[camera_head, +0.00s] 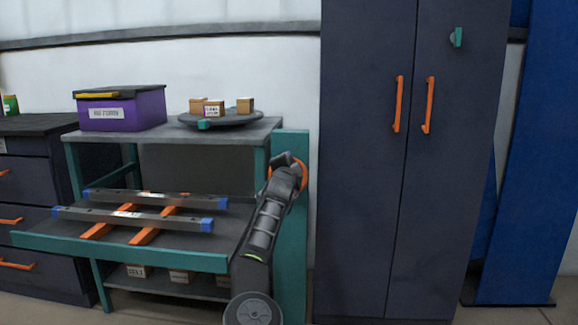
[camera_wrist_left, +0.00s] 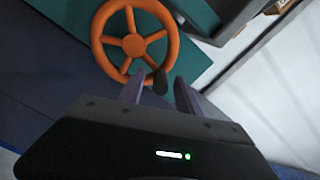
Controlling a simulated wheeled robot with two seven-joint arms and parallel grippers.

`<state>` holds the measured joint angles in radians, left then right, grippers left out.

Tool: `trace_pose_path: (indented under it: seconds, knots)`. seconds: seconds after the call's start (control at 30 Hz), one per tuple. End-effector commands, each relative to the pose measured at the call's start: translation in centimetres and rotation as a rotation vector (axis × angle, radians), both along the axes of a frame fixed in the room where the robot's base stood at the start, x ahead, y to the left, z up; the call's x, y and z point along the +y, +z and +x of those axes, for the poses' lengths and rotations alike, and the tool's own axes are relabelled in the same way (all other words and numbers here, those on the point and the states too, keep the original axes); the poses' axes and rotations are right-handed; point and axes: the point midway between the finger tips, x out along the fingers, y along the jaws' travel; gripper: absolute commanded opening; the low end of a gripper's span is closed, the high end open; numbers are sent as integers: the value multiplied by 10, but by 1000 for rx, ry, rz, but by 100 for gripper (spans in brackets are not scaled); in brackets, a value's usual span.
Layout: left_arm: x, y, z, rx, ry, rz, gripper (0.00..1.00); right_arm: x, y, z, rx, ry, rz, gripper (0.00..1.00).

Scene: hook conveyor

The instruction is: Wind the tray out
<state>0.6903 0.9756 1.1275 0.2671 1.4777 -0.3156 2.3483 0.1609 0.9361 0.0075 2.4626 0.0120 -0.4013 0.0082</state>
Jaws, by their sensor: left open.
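An orange hand wheel (camera_head: 303,174) is fixed on a teal upright panel (camera_head: 291,230) at the right of a workbench. The left wrist view shows the wheel's spokes and hub (camera_wrist_left: 134,44) and a dark knob (camera_wrist_left: 160,82) at its rim. My left gripper (camera_head: 284,163) is at the wheel and partly hides it in the head view. Its fingers (camera_wrist_left: 158,80) are apart, with the knob appearing between their tips; I cannot tell whether they touch it. The tray (camera_head: 130,251), with a teal front edge, juts forward from the bench's middle level. My right gripper is out of view.
Two grey rails with blue ends (camera_head: 150,198) lie across orange bars on the tray. A purple box (camera_head: 122,112) and a round dish (camera_head: 222,118) with wooden blocks stand on the bench top (camera_head: 165,138). A tall dark cabinet (camera_head: 365,200) stands right of the panel.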

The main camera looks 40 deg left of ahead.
Motion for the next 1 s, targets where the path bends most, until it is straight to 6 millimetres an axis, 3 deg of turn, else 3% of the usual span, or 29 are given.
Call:
trace_pose_path:
  seconds: [0.27,0.5,0.6,1.0]
  knots:
    - [-4,0,-6,-4,-4,5,41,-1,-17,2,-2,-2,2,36]
    - [-16,-9,-24,5,3,9,41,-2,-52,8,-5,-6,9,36]
    - [-22,5,-31,0,1,12,41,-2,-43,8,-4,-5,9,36]
    - [-40,-11,-50,15,-4,-10,41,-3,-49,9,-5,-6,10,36]
